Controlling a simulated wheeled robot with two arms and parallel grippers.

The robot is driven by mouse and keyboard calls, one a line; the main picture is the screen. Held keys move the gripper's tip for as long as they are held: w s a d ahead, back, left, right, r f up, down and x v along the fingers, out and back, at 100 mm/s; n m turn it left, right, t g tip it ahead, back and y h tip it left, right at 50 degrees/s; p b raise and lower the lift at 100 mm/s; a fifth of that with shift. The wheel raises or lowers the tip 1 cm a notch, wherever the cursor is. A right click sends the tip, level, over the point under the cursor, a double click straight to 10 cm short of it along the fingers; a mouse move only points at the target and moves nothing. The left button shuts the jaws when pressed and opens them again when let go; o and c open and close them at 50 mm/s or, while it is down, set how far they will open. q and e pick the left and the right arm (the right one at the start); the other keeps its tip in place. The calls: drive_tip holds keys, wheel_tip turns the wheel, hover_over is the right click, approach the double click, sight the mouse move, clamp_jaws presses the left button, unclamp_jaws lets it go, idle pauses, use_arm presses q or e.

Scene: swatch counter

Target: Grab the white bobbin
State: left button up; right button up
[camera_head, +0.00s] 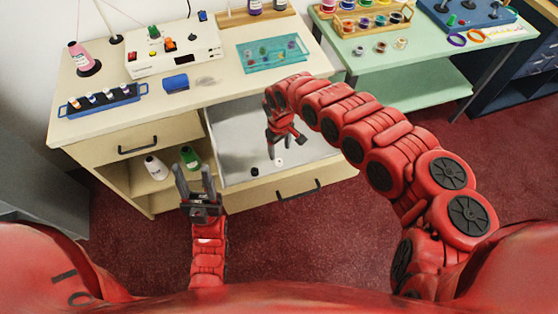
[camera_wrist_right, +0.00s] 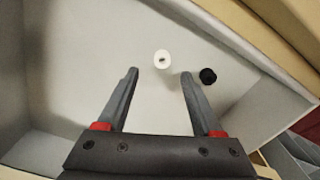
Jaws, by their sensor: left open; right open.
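The white bobbin (camera_head: 279,163) lies on the floor of the open drawer (camera_head: 235,120). In the right wrist view the white bobbin (camera_wrist_right: 162,60) shows just beyond and between my fingertips, with the drawer floor around it. My right gripper (camera_head: 275,150) reaches down into the drawer, open and empty; its two fingers also show in the right wrist view (camera_wrist_right: 160,74). A small black bobbin (camera_wrist_right: 208,76) lies to the right of the white one there, and to its left in the head view (camera_head: 254,171). My left gripper (camera_head: 196,178) is open and empty in front of the cabinet.
The drawer's front with its handle (camera_head: 298,190) and its side walls surround the bobbins. A white cone (camera_head: 155,168) and a green cone (camera_head: 190,157) stand in the cabinet opening. The countertop holds a blue rack (camera_head: 100,102), a white machine (camera_head: 172,48) and a teal tray (camera_head: 272,55).

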sight(279, 159)
drive_tip(key=shift+s+f, duration=0.15)
drive_tip(key=shift+f, duration=0.35)
drive_tip(key=f, duration=0.4)
drive_tip(key=shift+a+f+p, duration=0.25)
drive_tip(key=shift+p, duration=0.05)
drive_tip(key=shift+d+f, duration=0.15)
drive_tip(key=shift+f, duration=0.2)
clamp_jaws()
